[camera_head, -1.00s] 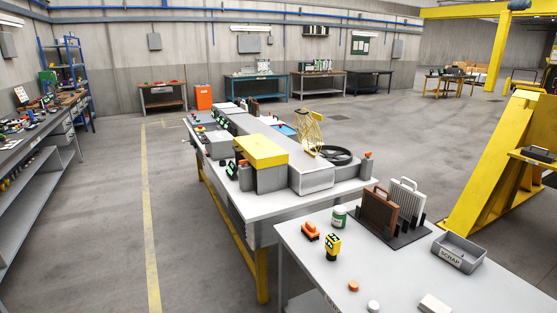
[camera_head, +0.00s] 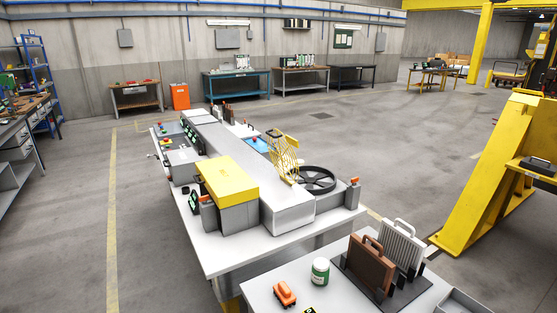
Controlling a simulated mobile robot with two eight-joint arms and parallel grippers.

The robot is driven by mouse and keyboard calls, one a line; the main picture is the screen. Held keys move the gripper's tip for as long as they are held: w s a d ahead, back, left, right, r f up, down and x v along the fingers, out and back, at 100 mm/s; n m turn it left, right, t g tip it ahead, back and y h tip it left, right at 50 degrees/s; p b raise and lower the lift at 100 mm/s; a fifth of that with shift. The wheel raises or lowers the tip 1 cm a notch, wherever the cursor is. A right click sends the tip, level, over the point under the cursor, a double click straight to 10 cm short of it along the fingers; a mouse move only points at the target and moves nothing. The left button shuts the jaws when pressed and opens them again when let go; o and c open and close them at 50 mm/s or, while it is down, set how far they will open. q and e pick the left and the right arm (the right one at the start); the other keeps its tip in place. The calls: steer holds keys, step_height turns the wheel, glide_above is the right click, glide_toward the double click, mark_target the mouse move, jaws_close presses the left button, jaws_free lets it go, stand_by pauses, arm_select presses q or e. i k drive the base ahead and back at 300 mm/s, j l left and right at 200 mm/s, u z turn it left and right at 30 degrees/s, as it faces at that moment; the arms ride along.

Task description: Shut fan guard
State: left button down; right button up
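The fan guard (camera_head: 284,152) is a yellow wire frame. It stands raised and tilted at the right part of the long grey unit (camera_head: 232,150) on the white workbench. The black fan (camera_head: 317,179) lies flat beside it on the right, uncovered, with its spokes and ring in plain view. Neither of my grippers shows in the head view, so I cannot see their state.
A yellow-lidded box (camera_head: 227,179) stands at the unit's front left. Floor left of the workbench is clear.

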mark_target(278, 159)
steer(key=i+j+z, duration=0.15)
steer(key=z, duration=0.65)
steer(key=i+j+z, duration=0.15)
steer(key=j, duration=0.2)
steer(key=i+j+z, duration=0.2)
steer(key=j, duration=0.15)
steer(key=j+z, duration=0.15)
steer(key=j, duration=0.2)
